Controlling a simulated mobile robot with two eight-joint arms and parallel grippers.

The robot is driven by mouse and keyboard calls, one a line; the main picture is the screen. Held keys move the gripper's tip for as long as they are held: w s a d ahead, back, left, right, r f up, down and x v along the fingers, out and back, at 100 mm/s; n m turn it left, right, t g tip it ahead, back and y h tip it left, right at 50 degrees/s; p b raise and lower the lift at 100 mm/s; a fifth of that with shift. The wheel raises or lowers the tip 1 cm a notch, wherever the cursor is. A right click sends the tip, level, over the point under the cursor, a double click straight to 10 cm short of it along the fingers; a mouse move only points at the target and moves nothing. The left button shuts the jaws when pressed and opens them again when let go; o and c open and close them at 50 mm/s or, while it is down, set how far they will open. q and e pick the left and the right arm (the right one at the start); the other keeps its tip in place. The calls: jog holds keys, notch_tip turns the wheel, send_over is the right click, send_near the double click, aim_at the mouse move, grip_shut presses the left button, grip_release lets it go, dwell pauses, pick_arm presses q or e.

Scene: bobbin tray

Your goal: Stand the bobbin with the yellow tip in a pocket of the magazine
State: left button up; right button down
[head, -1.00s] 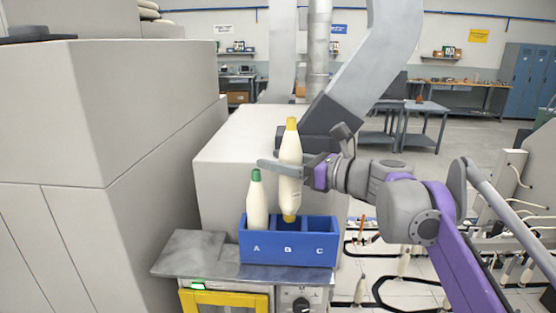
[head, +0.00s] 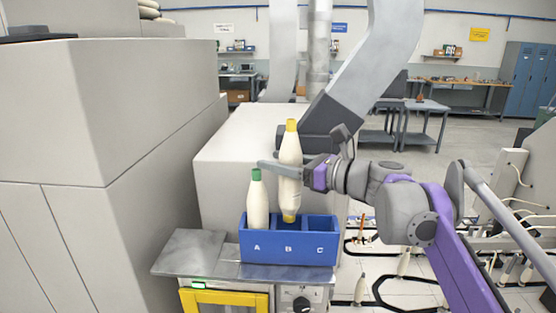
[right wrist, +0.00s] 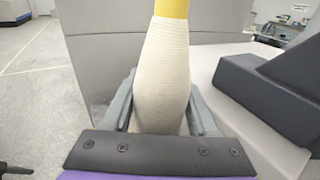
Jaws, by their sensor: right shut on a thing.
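The bobbin with the yellow tip (head: 290,155) is upright, its cream body in my right gripper (head: 290,170). My right gripper is shut on it; in the right wrist view the bobbin (right wrist: 162,70) stands between the two fingers. The bobbin's lower yellow end is at the top of the blue magazine (head: 288,251), around pocket B; I cannot tell how far it is inside. A bobbin with a green tip (head: 257,203) stands in pocket A. Pocket C (head: 319,224) looks empty. My left gripper is not in view.
The magazine sits on a metal shelf (head: 190,254) above a yellow-framed front with a dial. A large grey cabinet (head: 90,120) stands close at the left. A pale machine box (head: 225,158) is behind the magazine. Several bobbins hang or stand at the lower right.

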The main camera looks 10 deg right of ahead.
jog(key=shift+f, duration=0.15)
jog(key=shift+c, duration=0.5)
grip_release()
jog(key=shift+s+d, duration=0.1)
